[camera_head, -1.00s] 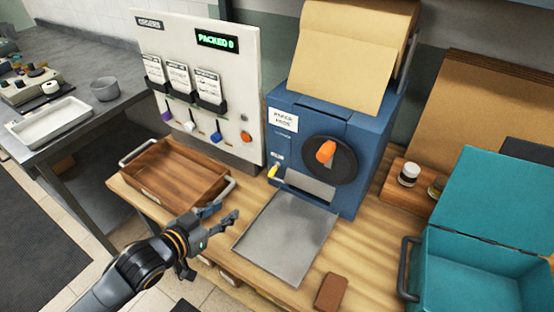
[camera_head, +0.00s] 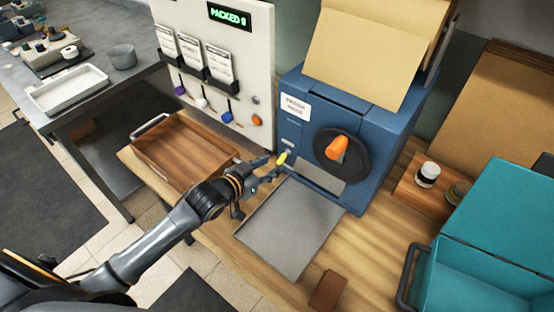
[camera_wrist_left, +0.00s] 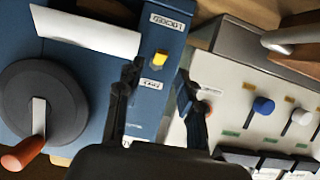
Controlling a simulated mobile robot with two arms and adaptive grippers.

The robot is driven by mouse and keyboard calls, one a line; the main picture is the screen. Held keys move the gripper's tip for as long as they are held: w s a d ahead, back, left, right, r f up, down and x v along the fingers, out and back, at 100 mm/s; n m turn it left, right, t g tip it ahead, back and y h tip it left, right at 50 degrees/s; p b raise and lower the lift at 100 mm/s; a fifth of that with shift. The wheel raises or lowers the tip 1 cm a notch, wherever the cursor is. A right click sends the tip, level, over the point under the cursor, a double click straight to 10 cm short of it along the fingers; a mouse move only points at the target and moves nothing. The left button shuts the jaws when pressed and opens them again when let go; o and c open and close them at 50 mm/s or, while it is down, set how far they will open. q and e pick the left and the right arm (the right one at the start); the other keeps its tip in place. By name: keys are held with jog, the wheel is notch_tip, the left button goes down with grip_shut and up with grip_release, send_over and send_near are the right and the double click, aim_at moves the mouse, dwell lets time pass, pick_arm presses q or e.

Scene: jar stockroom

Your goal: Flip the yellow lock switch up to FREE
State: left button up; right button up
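The yellow lock switch (camera_head: 281,158) is on the front of the blue press (camera_head: 300,134), left of its black wheel with an orange handle. In the left wrist view the yellow switch (camera_wrist_left: 160,57) stands between a label reading LOCKED (camera_wrist_left: 167,22) and a smaller label, probably FREE (camera_wrist_left: 152,84). My left gripper (camera_head: 276,167) is open and empty, its fingertips close to the switch. In the left wrist view the fingers of the left gripper (camera_wrist_left: 159,72) lie either side of the switch's strip; contact cannot be told. My right gripper is not in view.
A grey metal plate (camera_head: 290,228) lies before the press. A wooden tray (camera_head: 185,150) is to the left, below a white order board (camera_head: 262,65) with coloured knobs. A teal box (camera_head: 505,210) and a brown block (camera_head: 327,290) are at right.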

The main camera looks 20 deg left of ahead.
aim_at(281, 160)
pick_arm(q)
jog(key=shift+x, duration=2.05)
grip_shut()
